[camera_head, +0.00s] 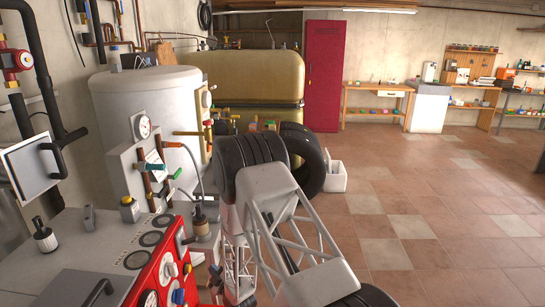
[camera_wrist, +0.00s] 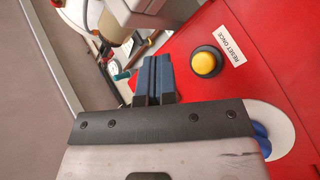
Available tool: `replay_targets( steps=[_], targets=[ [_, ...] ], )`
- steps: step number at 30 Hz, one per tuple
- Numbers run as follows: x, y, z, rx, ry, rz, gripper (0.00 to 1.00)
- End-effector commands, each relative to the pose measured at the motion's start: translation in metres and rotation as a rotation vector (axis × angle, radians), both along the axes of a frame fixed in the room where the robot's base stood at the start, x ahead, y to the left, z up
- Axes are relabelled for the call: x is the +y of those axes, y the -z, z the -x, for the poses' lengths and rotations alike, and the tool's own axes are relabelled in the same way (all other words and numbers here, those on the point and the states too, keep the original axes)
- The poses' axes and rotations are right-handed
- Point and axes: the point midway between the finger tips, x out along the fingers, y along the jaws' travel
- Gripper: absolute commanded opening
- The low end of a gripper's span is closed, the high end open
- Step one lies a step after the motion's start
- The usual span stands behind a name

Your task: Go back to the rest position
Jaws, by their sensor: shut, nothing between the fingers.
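My gripper (camera_wrist: 153,72) shows in the wrist view with its two dark fingers together and nothing between them. It is in front of a red panel (camera_wrist: 225,75), apart from the yellow button (camera_wrist: 206,62) in its black collar. A label reading "RESET ONCE" (camera_wrist: 231,46) is beside the button. A blue knob (camera_wrist: 260,130) on a pale disc is at lower right, partly hidden by my gripper body. In the head view my arm crosses the lower middle, and I cannot make out the fingertips there.
In the head view, the red control panel (camera_head: 165,268) with dials and knobs is at lower left. A white tank (camera_head: 150,88) with valves and a yellow tank (camera_head: 255,75) stand behind. A white bin (camera_head: 335,180) is beyond my arm. The tiled floor (camera_head: 430,220) at right is clear.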

Motion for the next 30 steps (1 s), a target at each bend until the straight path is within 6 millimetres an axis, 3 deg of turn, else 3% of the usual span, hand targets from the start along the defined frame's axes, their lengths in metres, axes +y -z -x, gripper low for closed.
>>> replay_targets(
  steps=[5,15,30],
  targets=[
    [-0.012,-0.026,-0.011,0.038,0.027,0.013,0.0],
    [-0.057,-0.095,-0.03,0.176,0.116,0.052,0.0],
    [-0.138,-0.192,-0.028,0.399,0.27,0.08,0.0]
  ],
)
